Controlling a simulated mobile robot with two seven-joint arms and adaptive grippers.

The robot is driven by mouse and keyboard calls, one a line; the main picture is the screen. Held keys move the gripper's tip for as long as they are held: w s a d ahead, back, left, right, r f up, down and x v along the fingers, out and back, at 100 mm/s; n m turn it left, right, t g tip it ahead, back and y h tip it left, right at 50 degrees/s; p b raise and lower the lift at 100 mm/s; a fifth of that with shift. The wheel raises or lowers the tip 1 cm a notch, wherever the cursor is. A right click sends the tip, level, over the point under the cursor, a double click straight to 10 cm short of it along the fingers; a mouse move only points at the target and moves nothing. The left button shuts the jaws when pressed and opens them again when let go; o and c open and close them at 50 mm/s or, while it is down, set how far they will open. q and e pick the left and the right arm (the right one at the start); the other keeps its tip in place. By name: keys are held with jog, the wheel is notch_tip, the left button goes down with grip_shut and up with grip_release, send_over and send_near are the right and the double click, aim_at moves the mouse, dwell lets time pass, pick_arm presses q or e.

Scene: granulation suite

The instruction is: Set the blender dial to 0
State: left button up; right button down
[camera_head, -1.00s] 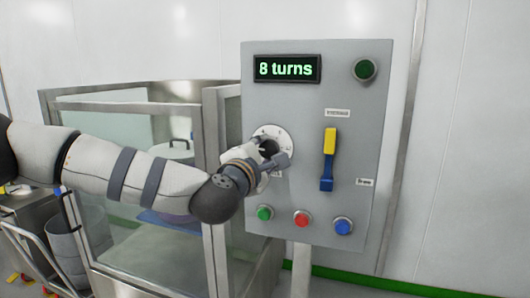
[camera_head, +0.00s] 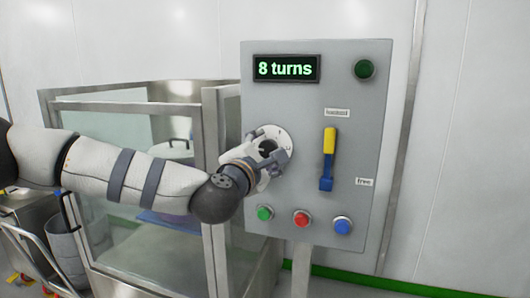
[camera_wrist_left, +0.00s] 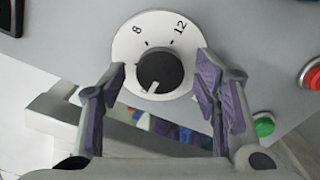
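The blender dial is a black round knob (camera_wrist_left: 160,72) on a white scale disc (camera_wrist_left: 126,45) in the left wrist view. The numbers 8 and 12 show on its upper part. A white pointer mark on the knob points down and slightly left; the number there cannot be read. In the head view the disc (camera_head: 284,136) is partly hidden by my left gripper (camera_head: 268,147). In the left wrist view my left gripper (camera_wrist_left: 162,78) is open, its fingers on either side of the knob with gaps between. My right gripper is not in view.
The grey panel (camera_head: 304,108) carries a display (camera_head: 286,69) reading "8 turns", a dark green lamp (camera_head: 365,69) and a yellow-blue lever (camera_head: 328,155). Green (camera_head: 265,213), red (camera_head: 301,218) and blue (camera_head: 342,225) buttons sit below. A metal-framed glass enclosure (camera_head: 212,130) stands left.

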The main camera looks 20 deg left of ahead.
pick_arm(q)
jog(key=s, duration=1.2)
jog(key=shift+a, duration=0.2)
jog(key=shift+f, duration=0.1)
jog(key=s+d+f+m+g+h, duration=0.1)
jog(key=s+d+f+m+g, duration=0.2)
jog(key=f, duration=0.7)
jog(key=s+d+f+m+g+h, duration=0.1)
jog(key=s+f+m+g, duration=0.3)
jog(key=f, duration=0.6)
jog(key=s+d+f+m+g+h, duration=0.15)
jog(key=s+f+m, duration=0.3)
jog(key=f, duration=0.45)
jog(key=s+a+f+m+g+y, duration=0.1)
jog(key=s+a+f+m+g, duration=0.2)
jog(key=s+f, duration=0.2)
jog(key=s+a+f+m+g+y, duration=0.1)
jog(key=s+a+f+m+g, duration=0.3)
jog(key=s, duration=0.8)
jog(key=s+a+f+m+g+y, duration=0.2)
jog(key=s+f, duration=0.4)
jog(key=s, duration=0.3)
jog(key=shift+s+a+f+m+g, duration=0.15)
jog(key=shift+a+f+m+g, duration=0.2)
jog(key=shift+a+m+g, duration=0.5)
